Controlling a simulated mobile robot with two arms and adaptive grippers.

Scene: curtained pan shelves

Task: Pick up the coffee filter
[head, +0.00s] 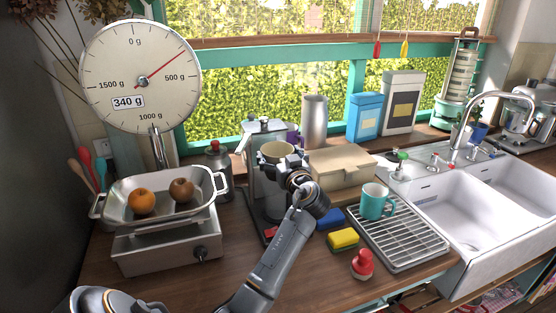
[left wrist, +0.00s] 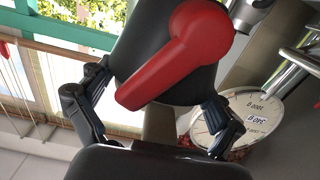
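The coffee filter is a round cup, pale inside, whose rim (head: 277,150) shows at the front of the grey coffee machine (head: 248,172). In the left wrist view it appears as a dark body with a large red handle (left wrist: 178,55). My left gripper (head: 290,166) is at the filter, partly hiding it. In the left wrist view its two fingers (left wrist: 158,82) lie on either side of the dark body, close to its sides. Whether both press on it cannot be told. My right gripper is not in view.
A scale with a round dial (head: 140,77) and a metal pan holding fruit stands left. A tan box (head: 341,170) stands close right of my gripper. A teal mug (head: 375,201) is on a drying rack (head: 408,238), with sponges (head: 343,239) nearby. The sink is right.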

